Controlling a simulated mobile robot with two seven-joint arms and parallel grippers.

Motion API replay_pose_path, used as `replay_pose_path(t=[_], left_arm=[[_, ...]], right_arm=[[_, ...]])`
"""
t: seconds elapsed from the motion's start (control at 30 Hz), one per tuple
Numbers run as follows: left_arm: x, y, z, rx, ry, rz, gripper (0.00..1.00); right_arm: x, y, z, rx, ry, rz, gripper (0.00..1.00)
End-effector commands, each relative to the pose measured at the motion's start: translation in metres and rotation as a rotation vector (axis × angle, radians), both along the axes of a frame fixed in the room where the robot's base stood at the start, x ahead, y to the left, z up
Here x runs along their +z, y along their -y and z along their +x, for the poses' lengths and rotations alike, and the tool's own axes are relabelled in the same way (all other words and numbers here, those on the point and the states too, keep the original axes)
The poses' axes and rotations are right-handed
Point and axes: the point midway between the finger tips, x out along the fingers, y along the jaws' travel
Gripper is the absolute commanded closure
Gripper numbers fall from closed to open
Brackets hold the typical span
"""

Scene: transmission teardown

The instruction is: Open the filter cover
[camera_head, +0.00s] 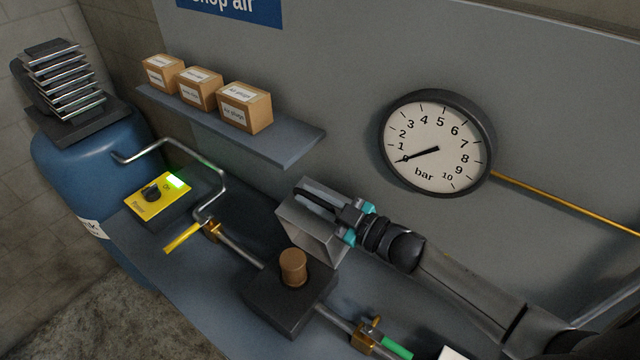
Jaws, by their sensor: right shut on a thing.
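A grey metal box-shaped cover (304,233), which I take to be the filter cover, is behind a dark block (279,301). A brown cylinder (293,266) stands uncovered on top of the block. My right gripper (328,208) reaches in from the right and is shut on the cover. Its dark fingers lie across the cover's upper side and hide part of it. I cannot tell whether the cover touches the block. My left gripper is not in view.
A shelf (297,147) with cardboard boxes (245,106) juts out above. Pipe valves have a yellow handle (182,239) and a green handle (397,347). A yellow switch box (157,197) shows a green light.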

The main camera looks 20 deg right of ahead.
Motion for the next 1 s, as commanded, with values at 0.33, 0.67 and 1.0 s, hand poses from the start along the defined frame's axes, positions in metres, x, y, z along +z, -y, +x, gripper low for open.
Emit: replay_pose_path(t=[0.33,0.67,1.0], left_arm=[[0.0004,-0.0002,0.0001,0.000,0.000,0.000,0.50],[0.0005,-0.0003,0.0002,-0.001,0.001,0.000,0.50],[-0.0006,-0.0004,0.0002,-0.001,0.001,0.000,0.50]], right_arm=[[0.0000,-0.0018,-0.0011,0.001,0.008,-0.014,1.00],[0.0001,-0.0019,-0.0011,0.001,0.007,-0.011,0.55],[-0.0008,0.0020,-0.0082,0.001,0.005,-0.010,0.55]])
